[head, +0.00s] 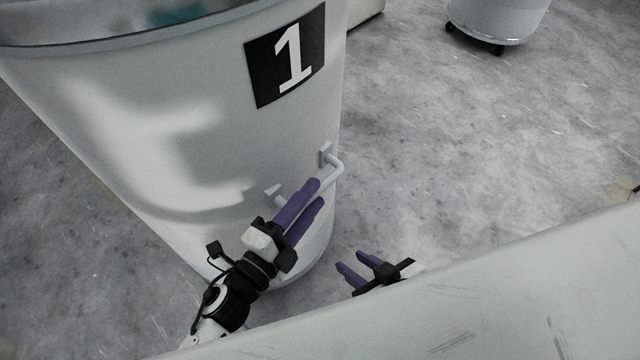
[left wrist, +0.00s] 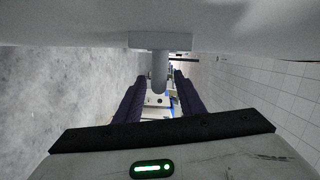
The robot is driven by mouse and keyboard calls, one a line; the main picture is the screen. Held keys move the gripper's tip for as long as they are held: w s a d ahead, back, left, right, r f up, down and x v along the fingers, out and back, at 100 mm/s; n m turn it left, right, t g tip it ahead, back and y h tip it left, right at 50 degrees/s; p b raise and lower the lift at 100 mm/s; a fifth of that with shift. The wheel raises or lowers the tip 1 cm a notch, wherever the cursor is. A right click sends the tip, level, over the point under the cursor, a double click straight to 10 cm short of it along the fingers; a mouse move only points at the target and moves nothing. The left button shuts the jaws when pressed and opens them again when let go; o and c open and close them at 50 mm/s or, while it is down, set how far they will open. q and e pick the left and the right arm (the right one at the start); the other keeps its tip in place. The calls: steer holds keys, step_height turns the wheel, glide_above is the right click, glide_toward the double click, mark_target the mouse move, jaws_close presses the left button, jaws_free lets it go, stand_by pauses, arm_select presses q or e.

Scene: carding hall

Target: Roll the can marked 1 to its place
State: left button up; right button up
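The large white can marked 1 (head: 190,120) stands upright at the left of the head view, with a white 1 on a black square (head: 286,55). A small white bar handle (head: 338,166) sits low on its side. My left gripper (head: 315,193) is at this handle, its purple fingers apart and partly hiding it. In the left wrist view the handle (left wrist: 160,68) reaches down from the can wall between the open fingers (left wrist: 160,88); I cannot tell whether they touch it. My right gripper (head: 355,261) is lower and to the right, open and empty, apart from the can.
A pale, scratched surface (head: 480,290) fills the lower right of the head view, in front of part of my right gripper. Another white can on dark casters (head: 497,18) stands at the top right. The grey floor (head: 460,130) between them is clear.

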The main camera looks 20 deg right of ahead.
arm_select(q)
steer(key=shift+v, duration=3)
arm_select(e)
steer(key=shift+s+f, duration=0.25)
steer(key=shift+s, duration=0.1)
steer(key=shift+w+r, duration=0.1)
steer(key=shift+r, duration=0.05)
steer(key=shift+r, duration=0.1)
